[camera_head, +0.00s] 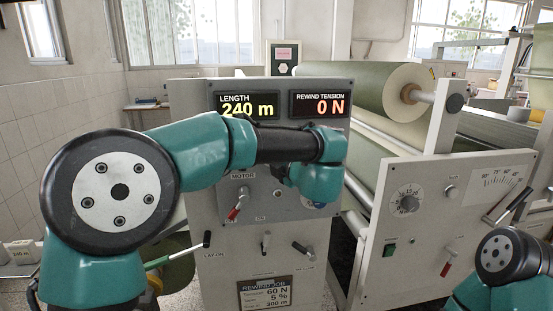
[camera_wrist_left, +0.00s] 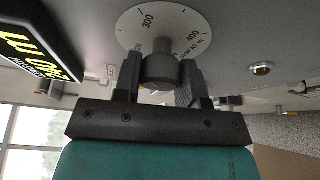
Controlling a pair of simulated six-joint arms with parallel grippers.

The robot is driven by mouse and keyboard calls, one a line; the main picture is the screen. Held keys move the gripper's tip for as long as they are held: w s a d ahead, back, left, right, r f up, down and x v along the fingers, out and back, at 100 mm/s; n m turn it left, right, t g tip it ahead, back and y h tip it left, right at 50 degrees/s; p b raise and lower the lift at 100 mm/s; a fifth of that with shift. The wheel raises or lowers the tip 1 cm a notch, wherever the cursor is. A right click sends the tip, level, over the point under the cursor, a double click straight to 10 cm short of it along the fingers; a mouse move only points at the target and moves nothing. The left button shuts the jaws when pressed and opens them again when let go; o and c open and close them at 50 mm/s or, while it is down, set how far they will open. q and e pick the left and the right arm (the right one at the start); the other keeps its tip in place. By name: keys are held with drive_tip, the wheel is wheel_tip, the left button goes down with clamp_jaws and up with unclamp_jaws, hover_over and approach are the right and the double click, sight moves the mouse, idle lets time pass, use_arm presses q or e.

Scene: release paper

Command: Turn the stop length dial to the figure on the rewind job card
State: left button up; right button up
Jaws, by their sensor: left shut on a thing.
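In the left wrist view the stop length dial has a white disc (camera_wrist_left: 185,22) with the figures 300 and 400 and the words "STOP AT, M". My left gripper (camera_wrist_left: 160,72) is shut on its dark round knob (camera_wrist_left: 161,66), one finger on each side. I cannot make out the knob's pointer. In the head view my left arm hides the dial and the fingers. The rewind job card (camera_head: 266,293), low on the panel, reads 60 N, 5 % and 300 m; its bottom runs near the picture edge. My right gripper is out of view.
The length display (camera_head: 247,106) shows 240 m and the tension display (camera_head: 319,104) shows 0 N. A red-tipped motor lever (camera_head: 238,205) and several lower levers stick out from the panel (camera_head: 215,270). A paper roll (camera_head: 385,90) and another dial (camera_head: 407,200) stand to the right.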

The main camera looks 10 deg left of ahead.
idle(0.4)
use_arm(q)
drive_tip(key=o, duration=0.9)
drive_tip(key=v, duration=1.7)
drive_tip(key=shift+s+d, duration=0.15)
drive_tip(key=shift+d, duration=0.05)
